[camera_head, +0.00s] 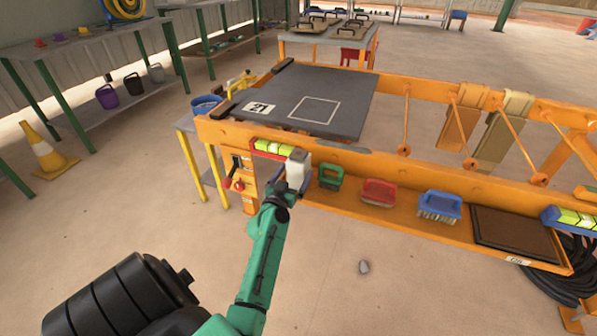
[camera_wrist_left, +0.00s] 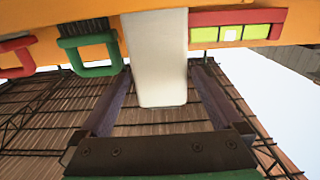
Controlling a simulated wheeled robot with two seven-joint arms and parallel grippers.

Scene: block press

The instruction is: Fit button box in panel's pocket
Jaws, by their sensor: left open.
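A pale grey-white block (camera_head: 298,168), which looks like the button box, stands upright at the orange frame's front side. My left gripper (camera_head: 287,187) is at its lower end. In the left wrist view the box (camera_wrist_left: 157,55) reaches down between the two spread fingers of my left gripper (camera_wrist_left: 162,80), with a gap visible at each side. The gripper is open. An orange panel (camera_head: 240,162) with a red lever is left of the box. I cannot make out its pocket. My right gripper is not in view.
A red-framed green level (camera_head: 272,149) sits beside the box. Green (camera_head: 330,176), red (camera_head: 378,192) and blue (camera_head: 440,205) brushes stand along the orange tray (camera_head: 400,215). A dark board (camera_head: 355,85) with a white square lies above. Open floor is in front.

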